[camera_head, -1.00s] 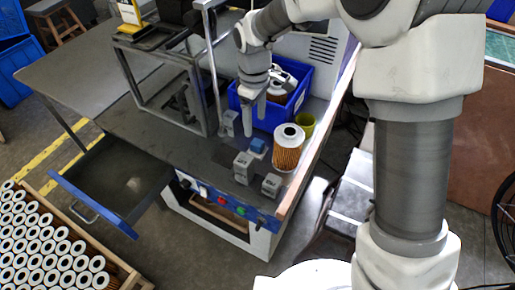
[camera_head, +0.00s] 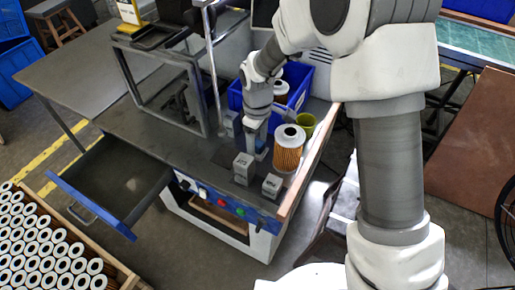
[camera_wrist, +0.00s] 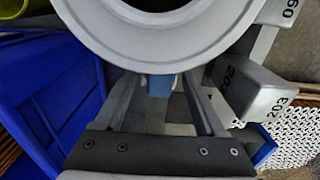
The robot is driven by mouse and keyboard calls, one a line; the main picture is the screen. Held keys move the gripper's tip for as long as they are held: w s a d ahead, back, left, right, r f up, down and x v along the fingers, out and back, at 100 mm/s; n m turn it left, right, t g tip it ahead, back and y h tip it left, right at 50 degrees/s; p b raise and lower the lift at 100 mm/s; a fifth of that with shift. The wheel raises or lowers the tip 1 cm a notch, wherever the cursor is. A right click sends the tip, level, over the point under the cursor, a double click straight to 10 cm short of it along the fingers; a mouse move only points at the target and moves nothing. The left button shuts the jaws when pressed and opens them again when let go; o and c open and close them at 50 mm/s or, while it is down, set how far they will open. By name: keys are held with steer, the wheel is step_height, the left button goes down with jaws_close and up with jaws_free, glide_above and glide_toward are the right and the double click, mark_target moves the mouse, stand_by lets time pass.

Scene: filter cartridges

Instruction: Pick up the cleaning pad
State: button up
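The cleaning pad, a small blue block (camera_head: 262,147), lies on the bench top just left of the upright filter cartridge (camera_head: 289,151). It is partly hidden behind my gripper (camera_head: 251,147) in the head view. In the wrist view the blue pad (camera_wrist: 160,85) shows between the two fingers of my gripper (camera_wrist: 160,97), with gaps on both sides. My gripper is open and low over the bench. The cartridge's pale ring top (camera_wrist: 165,35) fills the upper part of the wrist view and covers what lies beyond the pad.
Grey numbered blocks (camera_head: 244,168) stand close in front of and around the pad. A blue bin (camera_head: 297,88) with a cartridge in it stands behind, and a yellow-green cup (camera_head: 305,124) to the right. A metal frame (camera_head: 203,95) rises at left. A drawer (camera_head: 115,185) is open.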

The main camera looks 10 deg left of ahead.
mark_target(258, 142)
jaws_close()
step_height(258, 142, up, 10)
steer(key=shift+r+p, duration=0.1)
steer(key=shift+p, duration=0.55)
